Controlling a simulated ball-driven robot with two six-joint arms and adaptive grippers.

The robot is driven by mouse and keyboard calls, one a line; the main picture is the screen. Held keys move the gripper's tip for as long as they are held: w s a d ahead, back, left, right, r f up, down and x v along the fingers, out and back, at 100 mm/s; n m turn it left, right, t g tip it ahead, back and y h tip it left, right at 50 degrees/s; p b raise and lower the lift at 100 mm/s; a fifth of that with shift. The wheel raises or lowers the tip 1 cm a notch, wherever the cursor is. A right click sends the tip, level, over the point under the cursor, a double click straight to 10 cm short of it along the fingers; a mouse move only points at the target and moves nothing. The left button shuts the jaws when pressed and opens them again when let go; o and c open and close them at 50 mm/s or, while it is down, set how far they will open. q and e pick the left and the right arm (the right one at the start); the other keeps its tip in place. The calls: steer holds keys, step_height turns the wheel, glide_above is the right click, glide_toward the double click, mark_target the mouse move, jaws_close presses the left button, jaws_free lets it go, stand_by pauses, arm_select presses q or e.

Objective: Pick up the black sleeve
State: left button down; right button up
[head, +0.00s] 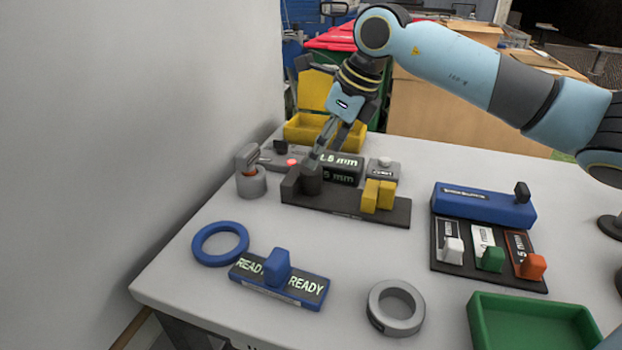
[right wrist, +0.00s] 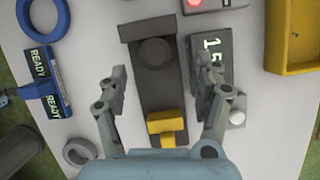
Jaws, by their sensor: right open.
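The black sleeve (head: 312,181) looks like a short dark cylinder standing upright at the left end of a black fixture (head: 345,206). In the right wrist view the sleeve (right wrist: 155,52) shows from above as a dark round on the fixture. My right gripper (head: 322,153) is above the sleeve, with its fingers pointing down. In the right wrist view its fingers (right wrist: 160,82) are spread wide on either side of the fixture, with nothing between them touching. The gap between the fingertips and the sleeve is hard to judge.
A yellow clamp block (head: 378,196) sits on the fixture's right end. A display box reading 1.5 mm (head: 345,163) stands close behind. A grey post (head: 251,182) is left. A blue ring (head: 220,257), READY slider (head: 305,287), grey ring (head: 411,322) and green tray (head: 477,325) are nearer.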

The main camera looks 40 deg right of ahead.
mark_target(311, 180)
steer(key=x, duration=0.5)
steer(key=shift+s+a+f+p, duration=0.1)
steer(key=shift+a+p, duration=0.15)
steer(key=shift+p, duration=0.05)
steer(key=shift+c, duration=0.2)
jaws_close()
